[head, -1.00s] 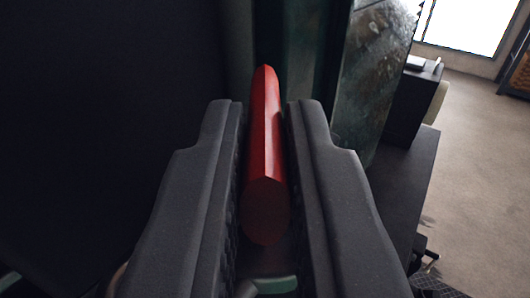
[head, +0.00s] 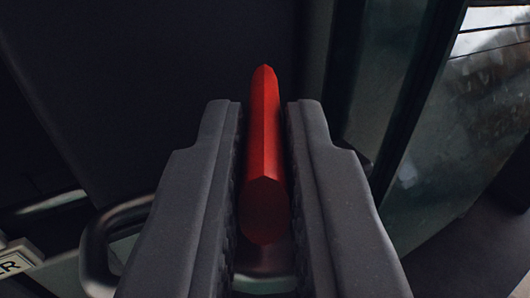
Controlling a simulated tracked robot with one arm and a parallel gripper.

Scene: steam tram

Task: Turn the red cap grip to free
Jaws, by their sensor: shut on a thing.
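The red cap grip (head: 264,165) is a long faceted red bar in the middle of the head view. It lies lengthwise between the two dark grey fingers of my gripper (head: 263,130), which are shut on it. Its near end faces the camera, and its far tip reaches a little past the fingertips. What the grip is mounted on is hidden below and behind the fingers.
A curved metal rail (head: 100,245) is at the lower left, close to my left finger. A white label (head: 15,262) with dark letters, partly cut off, is at the left edge. A dark panel (head: 160,60) fills the upper left. A glazed pane (head: 450,130) stands at the right.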

